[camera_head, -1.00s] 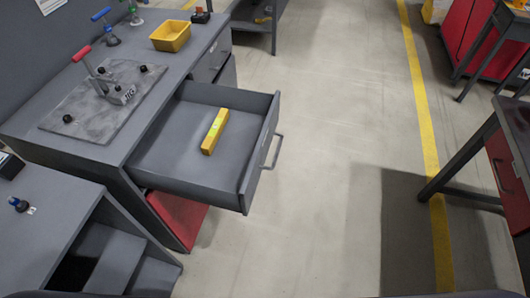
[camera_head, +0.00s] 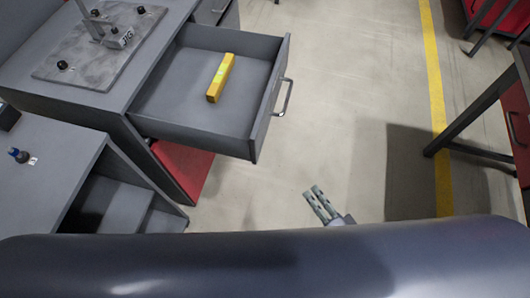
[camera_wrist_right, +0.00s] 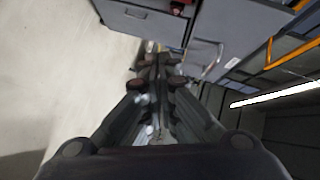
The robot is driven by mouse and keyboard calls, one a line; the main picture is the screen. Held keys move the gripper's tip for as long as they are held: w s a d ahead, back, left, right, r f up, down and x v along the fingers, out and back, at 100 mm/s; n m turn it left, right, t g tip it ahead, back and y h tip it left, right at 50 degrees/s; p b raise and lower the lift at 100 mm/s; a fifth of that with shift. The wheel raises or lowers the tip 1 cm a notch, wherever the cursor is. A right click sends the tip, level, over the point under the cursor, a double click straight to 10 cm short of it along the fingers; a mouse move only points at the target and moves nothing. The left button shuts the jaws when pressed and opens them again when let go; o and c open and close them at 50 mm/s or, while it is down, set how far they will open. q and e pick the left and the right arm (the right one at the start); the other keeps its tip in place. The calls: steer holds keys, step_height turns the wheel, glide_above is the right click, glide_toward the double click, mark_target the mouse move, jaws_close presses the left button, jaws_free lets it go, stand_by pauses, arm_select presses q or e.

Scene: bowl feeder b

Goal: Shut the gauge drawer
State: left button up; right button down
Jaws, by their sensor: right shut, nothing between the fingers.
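The gauge drawer (camera_head: 205,126) is pulled out of the grey bench on the left in the head view. A yellow bar (camera_head: 221,77) lies inside it. Its grey bar handle (camera_head: 286,97) is on the front panel, which faces right. My right gripper (camera_head: 315,190) is shut and empty over the floor, below and to the right of the drawer front, apart from it. In the right wrist view the fingers (camera_wrist_right: 158,65) are close together, and grey panels with a handle (camera_wrist_right: 211,62) show beyond them. My left gripper is not in view.
A jig plate (camera_head: 100,45) lies on the bench top. A lower grey unit (camera_head: 50,160) with an open shelf stands in front at left. A table (camera_head: 490,110) with a red drawer stands at right. The floor (camera_head: 340,90) between is clear.

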steer(key=a+r+m+t+y, duration=0.2)
steer(key=a+r+m, duration=0.1)
steer(key=r, duration=0.6)
steer(key=w+a, duration=0.3)
steer(key=w+a+p, duration=0.1)
steer(key=w+a, duration=0.2)
steer(key=w+a+p, duration=0.1)
steer(key=w+a, duration=0.1)
steer(key=w, duration=0.2)
steer(key=shift+a, duration=0.4)
